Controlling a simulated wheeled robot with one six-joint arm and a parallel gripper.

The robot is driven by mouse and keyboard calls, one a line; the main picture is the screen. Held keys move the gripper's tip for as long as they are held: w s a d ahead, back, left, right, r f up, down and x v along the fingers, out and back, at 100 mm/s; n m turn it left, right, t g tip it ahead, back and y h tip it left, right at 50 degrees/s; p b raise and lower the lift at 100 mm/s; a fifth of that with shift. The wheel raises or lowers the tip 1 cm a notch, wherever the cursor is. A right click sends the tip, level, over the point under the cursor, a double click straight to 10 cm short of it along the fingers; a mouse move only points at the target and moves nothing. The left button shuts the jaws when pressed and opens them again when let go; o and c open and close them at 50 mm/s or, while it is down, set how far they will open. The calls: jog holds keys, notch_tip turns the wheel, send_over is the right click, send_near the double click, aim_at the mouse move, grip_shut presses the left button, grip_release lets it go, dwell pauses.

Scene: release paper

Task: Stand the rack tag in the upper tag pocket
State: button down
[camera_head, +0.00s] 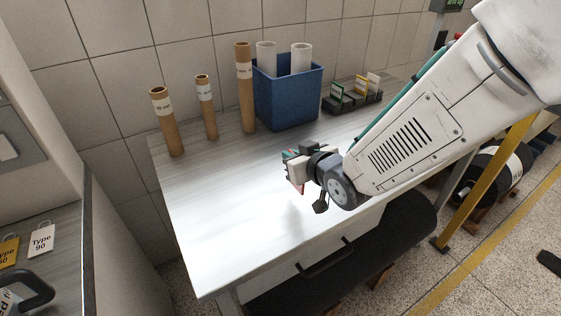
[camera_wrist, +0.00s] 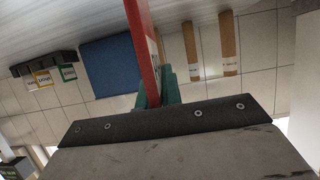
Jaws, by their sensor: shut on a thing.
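My gripper (camera_head: 292,163) is above the middle of the white table. In the wrist view its green fingertips (camera_wrist: 158,92) are shut on a red-edged tag, the rack tag (camera_wrist: 141,40), seen nearly edge-on. In the head view only a small reddish part of the tag (camera_head: 298,188) shows below the fingers. A dark tag holder (camera_head: 352,102) stands at the table's back right, apart from my gripper. It holds upright green, yellow and white-faced cards; it also shows in the wrist view (camera_wrist: 62,57). I cannot tell which of its pockets is the upper one.
A blue bin (camera_head: 290,100) with two white rolls stands left of the holder. Several brown tubes (camera_head: 246,90) stand along the back left. The table's front left (camera_head: 215,230) is clear.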

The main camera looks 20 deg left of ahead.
jog(key=shift+w+a+f, duration=0.1)
jog(key=shift+a+f, duration=0.2)
jog(key=shift+f, duration=0.3)
jog(key=shift+w+a+f, duration=0.15)
jog(key=shift+a+f, duration=0.1)
jog(key=shift+f, duration=0.4)
jog(key=shift+w+a+f, duration=0.1)
jog(key=shift+a+f, duration=0.2)
jog(key=shift+f, duration=0.3)
jog(key=c, duration=1.6)
grip_release()
jog(key=shift+f, duration=0.1)
jog(key=shift+o, duration=0.2)
